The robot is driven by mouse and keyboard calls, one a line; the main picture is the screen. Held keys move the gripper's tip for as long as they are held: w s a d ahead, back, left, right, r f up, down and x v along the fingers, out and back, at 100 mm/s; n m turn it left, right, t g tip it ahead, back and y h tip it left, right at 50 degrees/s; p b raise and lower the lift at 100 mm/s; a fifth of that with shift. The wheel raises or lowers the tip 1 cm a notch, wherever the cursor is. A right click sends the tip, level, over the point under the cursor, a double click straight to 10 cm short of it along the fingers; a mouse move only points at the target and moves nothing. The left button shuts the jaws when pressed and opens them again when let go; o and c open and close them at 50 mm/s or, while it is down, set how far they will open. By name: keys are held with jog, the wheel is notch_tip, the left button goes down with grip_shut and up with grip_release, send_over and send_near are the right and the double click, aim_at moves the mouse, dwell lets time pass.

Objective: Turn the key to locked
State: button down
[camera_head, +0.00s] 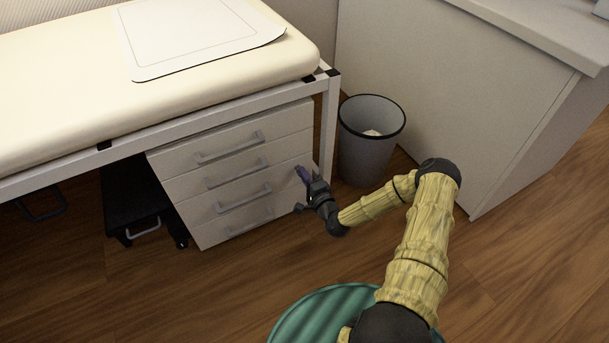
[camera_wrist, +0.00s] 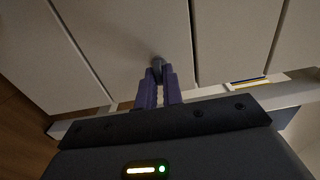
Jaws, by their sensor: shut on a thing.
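The key (camera_wrist: 157,63) shows in the wrist view as a small dark grey piece at the face of a pale drawer, between my fingertips. My gripper (camera_head: 301,172) is at the right part of the drawer cabinet (camera_head: 226,163) in the head view. In the wrist view my gripper (camera_wrist: 159,75) has its purple fingers close together, shut on the key. Most of the key and any lock around it are hidden by the fingers. Which way the key is turned cannot be told.
The cabinet stands under a padded table (camera_head: 60,80) with a metal frame. A dark waste bin (camera_head: 366,160) stands close behind my gripper, to its right. A pale counter (camera_head: 450,90) is at the right. The wood floor in front is clear.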

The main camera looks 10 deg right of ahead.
dwell(0.3)
jog(key=c, duration=1.5)
grip_release()
jog(key=shift+c, duration=0.2)
jog(key=shift+s, duration=0.15)
jog(key=p+v, duration=0.6)
jog(key=v, duration=1.1)
jog(key=shift+d, duration=0.1)
